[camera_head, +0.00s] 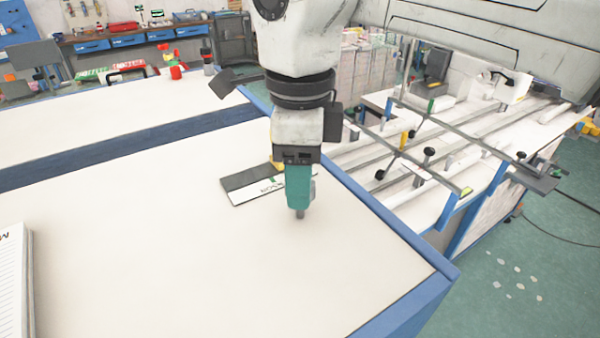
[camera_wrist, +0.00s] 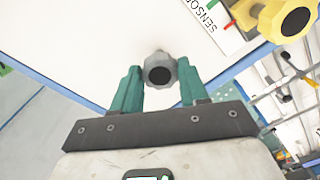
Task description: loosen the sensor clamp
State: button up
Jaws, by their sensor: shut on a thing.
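My gripper (camera_head: 297,195) has teal fingers and points down over the white table near its right edge. In the wrist view, my gripper (camera_wrist: 158,85) is shut on a grey lobed knob (camera_wrist: 159,69) with a dark round centre. A small grey tip (camera_head: 300,213) shows below the fingers in the head view. A yellow lobed knob (camera_wrist: 287,18) is apart from the fingers, at the upper right of the wrist view. A white card marked SENSOR (camera_wrist: 207,18) lies beside it; the card (camera_head: 262,190) is partly behind my gripper in the head view. Which part is the clamp itself is unclear.
The white tabletop (camera_head: 170,270) is mostly clear. A notebook or pad (camera_head: 14,285) lies at its left edge. A blue-edged frame with rails and black-handled clamps (camera_head: 430,150) stands to the right. A tool bench (camera_head: 130,40) is at the back left.

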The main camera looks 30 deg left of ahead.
jog(key=shift+n, duration=0.6)
jog(key=o, duration=1.1)
jog(key=shift+c, duration=0.2)
jog(key=shift+r, duration=0.1)
notch_tip(320, 180, up, 11)
jog(key=b, duration=0.2)
jog(key=shift+f, duration=0.2)
